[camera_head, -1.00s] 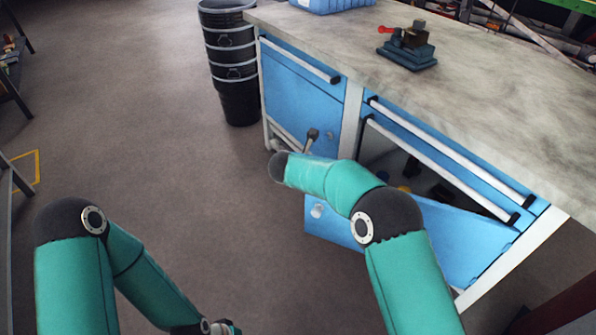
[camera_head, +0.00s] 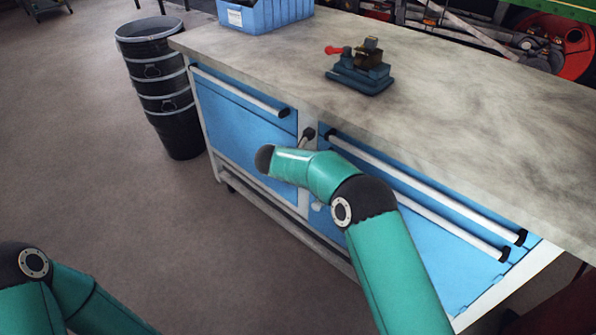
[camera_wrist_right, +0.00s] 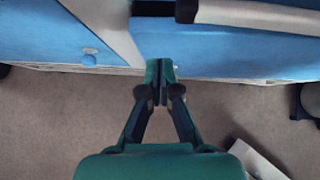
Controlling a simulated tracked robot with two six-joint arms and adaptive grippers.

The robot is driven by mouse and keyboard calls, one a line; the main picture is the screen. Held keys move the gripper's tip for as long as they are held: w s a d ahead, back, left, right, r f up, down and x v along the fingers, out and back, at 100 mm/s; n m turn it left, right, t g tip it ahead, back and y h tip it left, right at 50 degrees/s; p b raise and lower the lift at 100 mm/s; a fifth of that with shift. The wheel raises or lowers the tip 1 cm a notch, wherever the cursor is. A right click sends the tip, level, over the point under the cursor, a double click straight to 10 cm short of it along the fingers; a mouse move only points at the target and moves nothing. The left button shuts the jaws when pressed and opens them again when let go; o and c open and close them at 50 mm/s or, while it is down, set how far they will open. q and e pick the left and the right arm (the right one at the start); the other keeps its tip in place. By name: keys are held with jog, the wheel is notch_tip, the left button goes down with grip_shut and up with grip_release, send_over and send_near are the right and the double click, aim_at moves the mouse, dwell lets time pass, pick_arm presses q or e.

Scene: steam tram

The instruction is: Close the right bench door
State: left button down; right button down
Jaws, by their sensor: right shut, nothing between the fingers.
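The right bench door (camera_head: 450,258) is a blue panel under the drawer bars at the right of the workbench. In the head view it looks flush with the bench front, and no dark opening shows; my right arm covers part of it. The wrist view shows a blue panel (camera_wrist_right: 225,52) with a pale bar above. My right gripper (camera_wrist_right: 159,92) is shut and empty there, its tips at the lower left edge of that panel; I cannot tell whether they touch it. My left gripper is out of view.
The left blue door (camera_head: 245,135) is shut, with a round knob (camera_wrist_right: 89,57). The worktop (camera_head: 440,115) carries a small vise (camera_head: 360,70) and a blue bin (camera_head: 265,12). Stacked black buckets (camera_head: 165,90) stand left of the bench.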

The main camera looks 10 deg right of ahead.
jog(key=shift+a, duration=0.3)
